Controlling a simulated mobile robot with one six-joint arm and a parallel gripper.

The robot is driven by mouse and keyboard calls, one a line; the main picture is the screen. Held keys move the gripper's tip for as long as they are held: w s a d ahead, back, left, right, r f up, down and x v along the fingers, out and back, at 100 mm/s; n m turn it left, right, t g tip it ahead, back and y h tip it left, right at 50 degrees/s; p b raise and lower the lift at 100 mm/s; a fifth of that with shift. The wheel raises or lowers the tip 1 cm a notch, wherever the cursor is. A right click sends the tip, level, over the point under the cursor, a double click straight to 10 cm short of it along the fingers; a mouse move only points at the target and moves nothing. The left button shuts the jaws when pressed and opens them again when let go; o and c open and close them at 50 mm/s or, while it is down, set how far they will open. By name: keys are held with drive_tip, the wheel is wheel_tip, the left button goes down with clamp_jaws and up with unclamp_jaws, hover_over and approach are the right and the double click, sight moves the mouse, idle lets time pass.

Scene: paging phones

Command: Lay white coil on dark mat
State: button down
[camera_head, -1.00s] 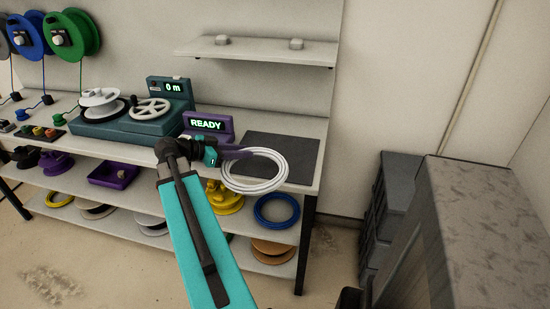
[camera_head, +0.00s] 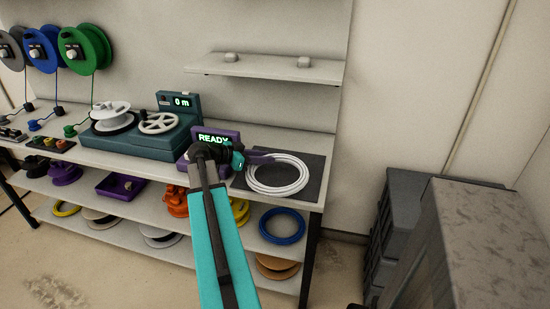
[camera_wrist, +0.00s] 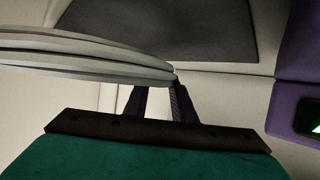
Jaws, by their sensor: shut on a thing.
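The white coil (camera_head: 277,174) is a ring of several cable turns. In the head view it shows over the dark mat (camera_head: 313,179), a flat dark rectangle at the right end of the bench. My gripper (camera_head: 253,156) is shut on the coil's left edge. In the wrist view the fingers (camera_wrist: 160,103) close on the coil's side (camera_wrist: 80,57), and the dark mat (camera_wrist: 160,25) lies beyond it. The wrist view suggests the coil is a little above the bench; whether it touches the mat I cannot tell.
A purple READY unit (camera_head: 213,138) stands just left of the mat, close to my gripper. A winder with a white spool (camera_head: 112,117) is further left. A shelf (camera_head: 265,66) hangs above. The lower shelf holds a blue coil (camera_head: 282,226). Grey crates (camera_head: 403,215) stand at the right.

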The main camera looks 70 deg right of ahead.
drive_tip(key=d, duration=0.2)
drive_tip(key=s+d, duration=0.1)
drive_tip(key=d, duration=0.1)
drive_tip(key=s+d+p, duration=0.1)
drive_tip(key=d, duration=0.1)
drive_tip(key=shift+s+d+f, duration=0.15)
drive_tip(key=shift+d+f, duration=0.1)
drive_tip(key=shift+d, duration=0.15)
drive_tip(key=shift+f, duration=0.1)
drive_tip(key=shift+f+p, duration=0.5)
drive_tip(key=shift+f, duration=1.15)
drive_tip(key=c, duration=1.4)
unclamp_jaws()
drive_tip(key=shift+c, duration=0.2)
drive_tip(key=shift+a, duration=0.1)
drive_tip(key=b+v, duration=0.2)
drive_tip(key=v, duration=0.8)
drive_tip(key=shift+w+a, duration=0.15)
drive_tip(key=shift+w, duration=0.1)
drive_tip(key=shift+w+a+r, duration=0.35)
drive_tip(key=shift+a, duration=0.1)
